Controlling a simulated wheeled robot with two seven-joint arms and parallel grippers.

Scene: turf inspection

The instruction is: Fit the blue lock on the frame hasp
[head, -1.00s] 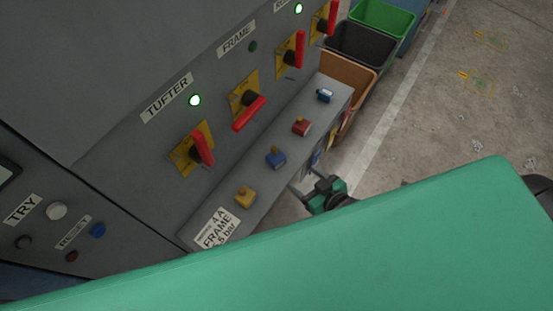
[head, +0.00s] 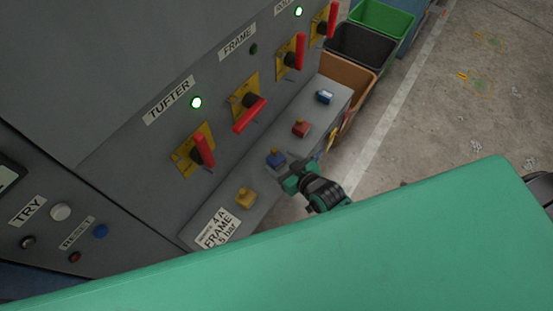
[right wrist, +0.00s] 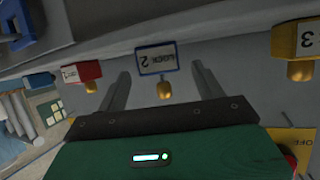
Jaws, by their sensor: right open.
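The blue lock (head: 275,158) sits on the grey ledge below the switches. My right gripper (head: 290,168) is open at the lock. In the wrist view its fingers (right wrist: 160,76) stand one on each side of the lock; contact cannot be told. The FRAME label (head: 238,40) has a dark lamp by it. Below is a yellow-plated switch (head: 246,105) with its red lever turned differently from the others. Its hasp is too small to make out. My left gripper is not in view.
A yellow lock (head: 245,197) and a red lock (head: 300,128) flank the blue one, with a blue-and-white lock (head: 325,96) farther along. Bins (head: 360,45) stand past the ledge's end. The floor to the right is open.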

